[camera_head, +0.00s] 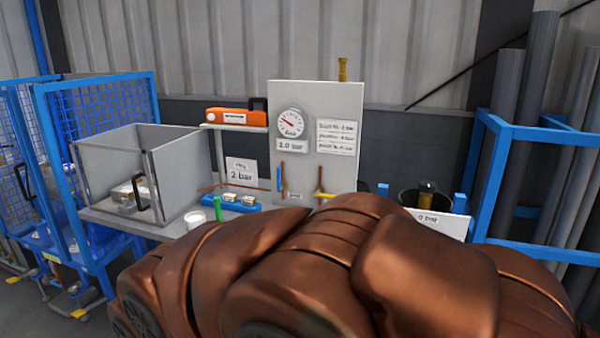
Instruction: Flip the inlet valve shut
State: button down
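A grey upright panel (345,110) stands at the back of the bench, with a round gauge (290,122) and a "1.0 bar" label under it. A blue valve lever (281,178) hangs upright at the panel's lower left, by a copper pipe. The labels by the levers are too small to read, so I cannot tell which is the inlet valve. My bronze-coloured arm fills the front and hides the bench before the panel. My gripper cannot be made out.
An open grey box (180,165) with a black handle stands on the bench's left. A blue tray (232,204), a white cup (196,220) and a green object (217,208) sit nearby. An orange case (236,116) rests on a shelf. A blue rack (540,134) with pipes stands right.

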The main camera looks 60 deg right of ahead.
aim_at(280, 186)
jog(key=z, duration=0.55)
jog(key=i, duration=0.85)
jog(key=z, duration=0.2)
